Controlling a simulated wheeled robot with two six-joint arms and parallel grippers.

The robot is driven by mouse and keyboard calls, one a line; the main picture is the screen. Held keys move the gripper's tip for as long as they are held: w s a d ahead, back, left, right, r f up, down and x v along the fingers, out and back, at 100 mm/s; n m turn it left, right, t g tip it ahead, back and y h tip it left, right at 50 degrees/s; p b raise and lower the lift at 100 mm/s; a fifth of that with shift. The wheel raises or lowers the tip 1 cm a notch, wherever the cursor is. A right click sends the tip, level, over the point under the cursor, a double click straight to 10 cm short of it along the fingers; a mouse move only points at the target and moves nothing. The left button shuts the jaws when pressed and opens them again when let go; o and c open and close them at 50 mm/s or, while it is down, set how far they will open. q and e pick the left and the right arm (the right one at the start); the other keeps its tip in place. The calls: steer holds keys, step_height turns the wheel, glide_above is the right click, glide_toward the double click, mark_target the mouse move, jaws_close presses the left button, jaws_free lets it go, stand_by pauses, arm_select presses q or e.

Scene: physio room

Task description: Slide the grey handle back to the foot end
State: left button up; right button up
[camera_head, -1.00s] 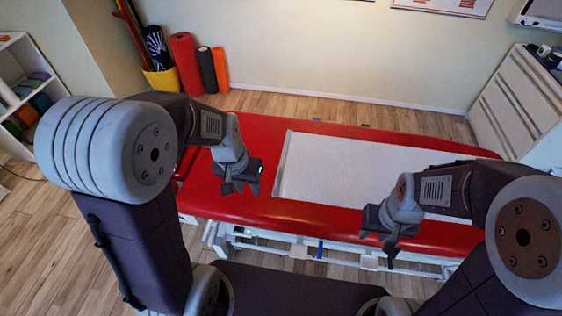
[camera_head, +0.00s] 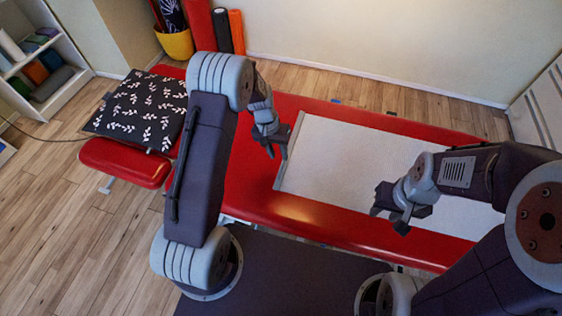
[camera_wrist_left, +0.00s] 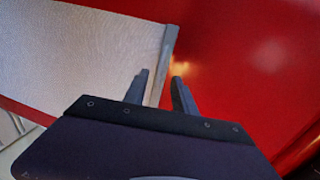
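The grey handle (camera_head: 297,128) is a thin bar along the left edge of a white sheet (camera_head: 350,150), which lies on a red treatment table (camera_head: 262,190). My left gripper (camera_head: 277,153) is just left of the bar, fingers pointing down. In the left wrist view, its open fingers (camera_wrist_left: 160,90) stand apart with the lower end of the handle (camera_wrist_left: 166,50) showing between them. I cannot tell whether they touch it. My right gripper (camera_head: 388,218) is over the sheet's front part, with fingers apart and nothing seen between them.
A black leaf-patterned cushion (camera_head: 140,108) lies at the table's left end. A shelf (camera_head: 50,62) stands at the far left. Rolled mats (camera_head: 222,32) and a yellow basket (camera_head: 176,44) are by the back wall. The red surface left of the handle is partly hidden by my left arm.

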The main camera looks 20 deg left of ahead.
mark_target(282, 165)
arm_select(q)
steer(key=f, duration=0.3)
steer(key=d+f, duration=0.1)
steer(key=f, duration=0.1)
steer(key=shift+s, duration=0.1)
steer(key=shift+r, duration=0.1)
jaws_close()
stand_by(1.1)
